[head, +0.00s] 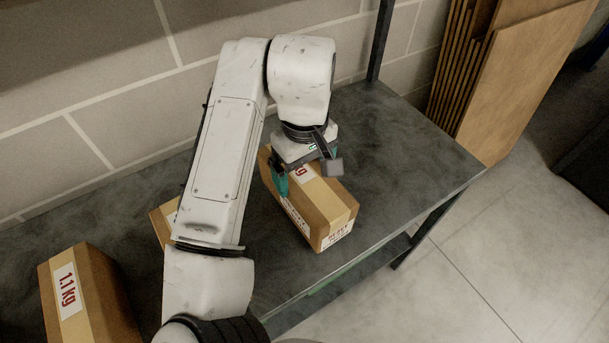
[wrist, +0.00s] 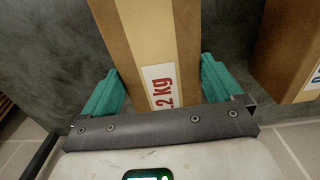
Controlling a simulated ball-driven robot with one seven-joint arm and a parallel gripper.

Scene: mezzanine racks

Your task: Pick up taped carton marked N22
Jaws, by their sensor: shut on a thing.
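A brown taped carton (head: 327,208) lies on the dark shelf top under my gripper in the head view. It has white labels with print too small to read surely as N22, and a red "kg" marking on top. In the wrist view the carton (wrist: 185,35) shows a tape strip and a label reading "2 kg". My gripper (head: 300,177) is over the carton's far part, with a green finger against its near-left side. In the wrist view my gripper (wrist: 161,88) has its green fingers on both sides of the carton. Whether the carton is lifted, I cannot tell.
A carton marked 1.1 kg (head: 90,297) stands at the lower left. Another carton (head: 160,222) is partly hidden behind my arm. The shelf top (head: 410,150) is bare to the right, near a dark post (head: 380,40). Brown boards (head: 520,75) lean beyond its right end.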

